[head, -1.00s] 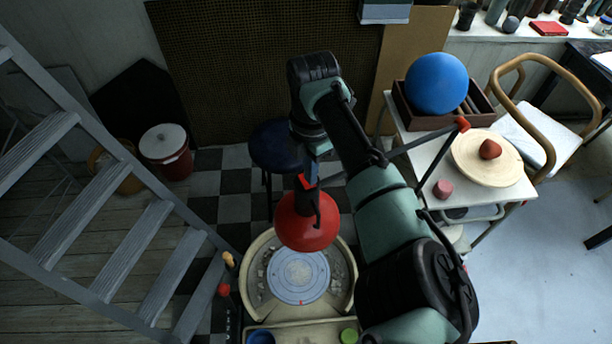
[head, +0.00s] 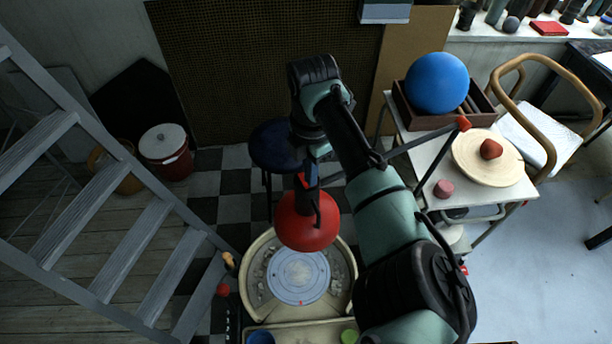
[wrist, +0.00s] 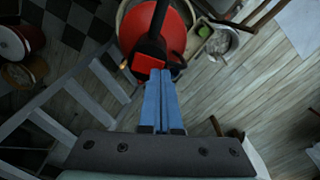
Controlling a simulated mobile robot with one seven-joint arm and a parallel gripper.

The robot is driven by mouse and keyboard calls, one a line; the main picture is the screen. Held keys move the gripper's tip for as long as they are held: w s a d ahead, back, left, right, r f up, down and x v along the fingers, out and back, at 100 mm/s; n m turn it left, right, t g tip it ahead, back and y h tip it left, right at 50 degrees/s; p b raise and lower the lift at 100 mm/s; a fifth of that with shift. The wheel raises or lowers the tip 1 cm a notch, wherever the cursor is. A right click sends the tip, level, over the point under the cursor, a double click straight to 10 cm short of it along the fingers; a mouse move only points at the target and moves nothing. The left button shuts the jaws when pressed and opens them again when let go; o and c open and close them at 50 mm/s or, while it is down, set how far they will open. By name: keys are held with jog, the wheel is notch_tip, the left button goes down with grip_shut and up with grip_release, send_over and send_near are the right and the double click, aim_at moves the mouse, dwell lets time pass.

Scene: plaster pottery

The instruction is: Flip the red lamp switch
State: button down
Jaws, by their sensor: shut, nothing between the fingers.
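The red lamp (head: 308,228) hangs over the pottery wheel, with a dark neck above its round shade. Its red switch (wrist: 151,63) sits on the dark neck in the wrist view, and a small red part of it shows in the head view (head: 302,181). My gripper (wrist: 161,72) has blue fingers closed together with nothing between them. The fingertips are right beside the red switch in the wrist view; whether they touch it I cannot tell. In the head view, my gripper (head: 312,178) points down at the lamp's neck, partly covering it.
The pottery wheel (head: 298,277) sits in a cream basin below the lamp. A jointed lamp arm (head: 408,148) runs toward the white cart (head: 427,172) at right. A dark stool (head: 274,145) stands behind, and a grey ladder (head: 97,211) at left.

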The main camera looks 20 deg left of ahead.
jog(key=shift+f+b, duration=0.35)
jog(key=shift+f, duration=0.2)
jog(key=shift+r+p, duration=2.9)
jog(key=shift+r, duration=0.7)
